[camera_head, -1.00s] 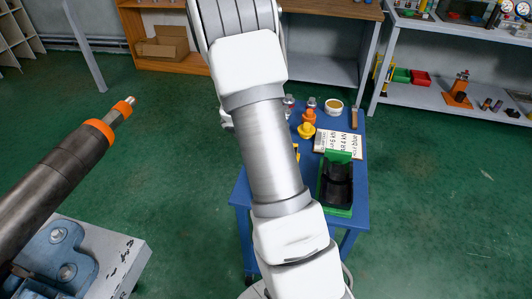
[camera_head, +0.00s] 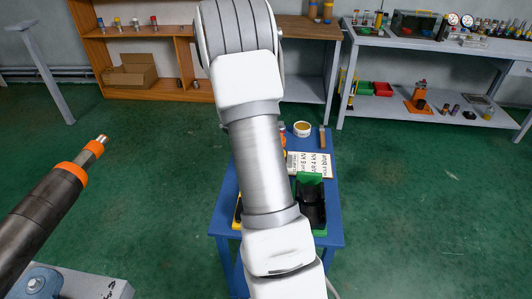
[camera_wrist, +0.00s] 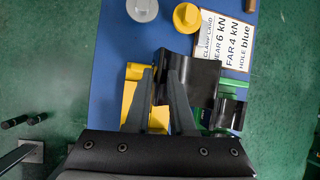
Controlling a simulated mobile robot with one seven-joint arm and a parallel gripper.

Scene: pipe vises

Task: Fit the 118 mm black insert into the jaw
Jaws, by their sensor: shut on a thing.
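In the wrist view my gripper (camera_wrist: 162,76) is shut on a black insert (camera_wrist: 204,74), a dark block with a smooth face, held over the blue cart top. The insert's lower part is hidden by a finger. In the head view the gripper and the held insert are hidden behind my arm. A green tray (camera_head: 311,179) with black pieces stands on the cart; it also shows in the wrist view (camera_wrist: 222,95), right of the gripper. At lower left of the head view is a blue clamp part (camera_head: 38,284) under a dark pipe (camera_head: 38,215). No jaw seat is clearly visible.
A yellow tray (camera_wrist: 129,96) lies left of the fingers. A clamp card (camera_wrist: 214,42) reads near 6 kN, far 4 kN, hole blue. Green floor is open between cart and pipe.

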